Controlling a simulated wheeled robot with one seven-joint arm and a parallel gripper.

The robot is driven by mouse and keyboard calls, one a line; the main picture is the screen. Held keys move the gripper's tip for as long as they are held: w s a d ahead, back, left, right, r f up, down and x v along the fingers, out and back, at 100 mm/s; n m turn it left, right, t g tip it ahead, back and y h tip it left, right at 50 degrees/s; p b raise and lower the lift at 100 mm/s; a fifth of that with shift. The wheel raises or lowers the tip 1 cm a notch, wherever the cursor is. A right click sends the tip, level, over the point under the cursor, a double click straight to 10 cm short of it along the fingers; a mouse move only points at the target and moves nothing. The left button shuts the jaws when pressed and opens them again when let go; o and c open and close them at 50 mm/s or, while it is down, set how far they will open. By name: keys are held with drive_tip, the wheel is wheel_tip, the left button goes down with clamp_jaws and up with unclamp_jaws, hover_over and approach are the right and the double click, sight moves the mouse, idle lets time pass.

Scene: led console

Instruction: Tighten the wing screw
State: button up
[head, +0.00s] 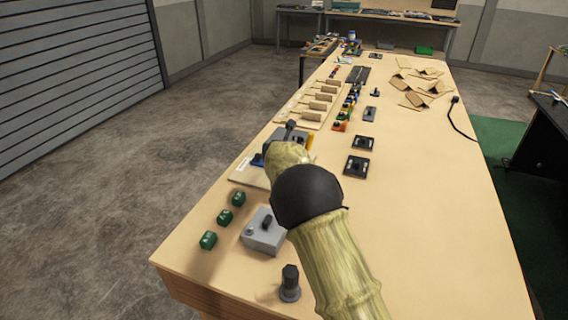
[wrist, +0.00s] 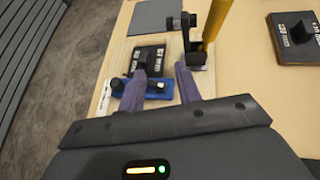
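I cannot single out the wing screw for certain. In the wrist view a small blue fixture (wrist: 128,94) with dark knob-like parts lies on a light wooden board (wrist: 115,50); my left finger covers part of it. Beyond it is a black labelled switch block (wrist: 151,56). To the right stands a dark bracket with a round black knob (wrist: 182,20) beside a yellow bar (wrist: 216,18). My gripper (wrist: 162,70) is open, its two purple-grey fingers apart above the board, with nothing visibly gripped. In the head view my arm hides the fingers; the blue fixture (head: 257,160) shows at left.
Green blocks (head: 224,217), a grey switch box (head: 262,236) and a dark upright knob (head: 290,283) stand on the near table. Black switch plates (head: 357,166) are to the right. Wooden-handled pieces (head: 318,105) and cardboard (head: 420,85) lie farther back.

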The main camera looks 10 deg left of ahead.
drive_tip(key=s+d+n+g+y+b, duration=0.1)
drive_tip(key=s+d+n+g+y, duration=0.1)
drive_tip(key=d+n+y, duration=0.3)
drive_tip(key=s+d+r+n+g+y+b, duration=0.1)
drive_tip(key=s+d+n+g+y, duration=0.1)
drive_tip(key=d+n+g+y, duration=0.2)
drive_tip(key=d+n+y, duration=0.1)
drive_tip(key=d+n, duration=0.2)
drive_tip(key=d, duration=0.2)
drive_tip(key=shift+s+d+r+n+g+y, duration=0.25)
drive_tip(key=shift+d+r+n+g+y, duration=0.05)
drive_tip(key=shift+y, duration=0.1)
drive_tip(key=shift+a, duration=0.1)
drive_tip(key=p+x, duration=0.3)
drive_tip(key=x, duration=1.4)
drive_tip(key=shift+w+p, duration=0.15)
drive_tip(key=shift+p, duration=0.15)
clamp_jaws()
